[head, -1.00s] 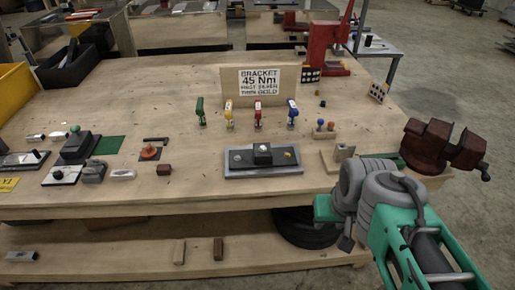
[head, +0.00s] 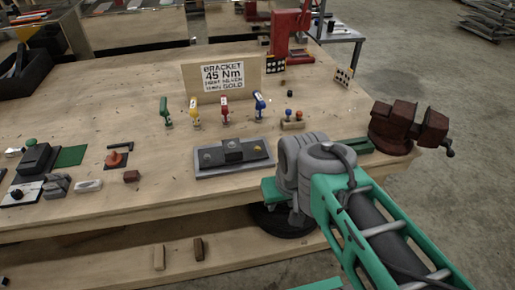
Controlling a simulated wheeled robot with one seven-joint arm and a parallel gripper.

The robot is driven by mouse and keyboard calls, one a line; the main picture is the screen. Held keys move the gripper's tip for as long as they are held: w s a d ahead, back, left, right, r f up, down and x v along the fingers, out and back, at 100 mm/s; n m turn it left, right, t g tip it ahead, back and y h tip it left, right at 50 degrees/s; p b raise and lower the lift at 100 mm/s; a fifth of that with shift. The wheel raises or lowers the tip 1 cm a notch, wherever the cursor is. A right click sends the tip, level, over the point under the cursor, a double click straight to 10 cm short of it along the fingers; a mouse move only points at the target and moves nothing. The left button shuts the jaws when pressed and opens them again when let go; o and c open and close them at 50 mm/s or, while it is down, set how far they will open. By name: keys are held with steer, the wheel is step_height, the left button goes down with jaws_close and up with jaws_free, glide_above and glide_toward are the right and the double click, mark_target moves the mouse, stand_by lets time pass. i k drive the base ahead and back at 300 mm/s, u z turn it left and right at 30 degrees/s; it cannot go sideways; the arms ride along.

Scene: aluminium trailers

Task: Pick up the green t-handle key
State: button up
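The green t-handle key (head: 165,110) stands upright on the wooden workbench (head: 110,105), at the left end of a row of coloured keys. To its right stand a yellow key (head: 195,112), a red key (head: 226,110) and a blue key (head: 259,104). The row stands in front of a board with a "BRACKET 45 Nm" sign (head: 223,76). My arm reaches in from the lower right to the bench's front edge, well apart from the green key. My gripper's fingers cannot be made out in the head view.
A grey fixture plate (head: 208,169) lies on the bench between the front edge and the keys. A dark red vise (head: 408,128) sits at the right corner, and a red press (head: 290,35) at the back. Bare bench lies left of the green key.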

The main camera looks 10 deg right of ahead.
mark_target(163, 112)
steer(key=u, duration=0.4)
steer(key=k, duration=0.5)
steer(key=u, duration=1.3)
steer(key=i, duration=1.2)
steer(key=z, duration=1.05)
steer(key=i, duration=0.6)
steer(key=z, duration=0.65)
